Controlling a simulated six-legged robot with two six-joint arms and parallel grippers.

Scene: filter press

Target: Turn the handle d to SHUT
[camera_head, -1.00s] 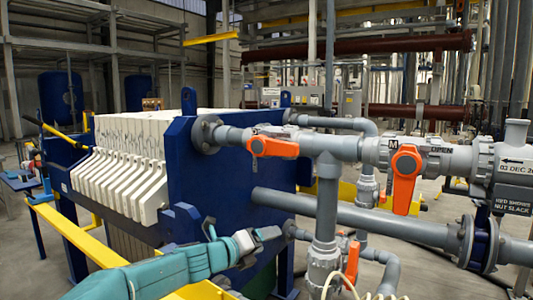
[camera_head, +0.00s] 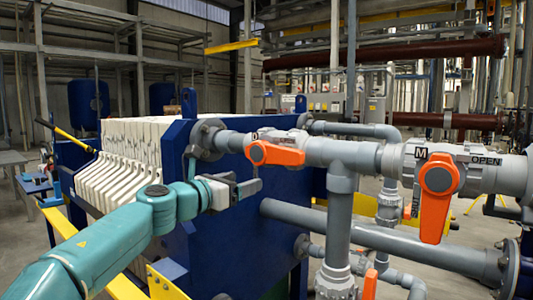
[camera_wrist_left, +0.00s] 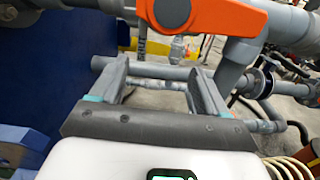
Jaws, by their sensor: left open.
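An orange lever handle (camera_head: 274,153) lies along the grey horizontal pipe beside the blue press plate; the small mark on its valve is hard to read. A second orange handle (camera_head: 438,195) hangs down from the valve marked M and OPEN at the right. My left gripper (camera_head: 249,188) is open and empty, below and to the left of the first handle. In the left wrist view an orange handle (camera_wrist_left: 205,14) crosses the top, beyond the spread fingers of my left gripper (camera_wrist_left: 160,68). My right gripper is not seen.
The blue press plate (camera_head: 225,235) stands right behind my left gripper. A vertical grey pipe (camera_head: 339,215) drops from the line, and a lower grey pipe (camera_head: 375,240) runs to the right. White filter plates (camera_head: 110,175) stand at the left.

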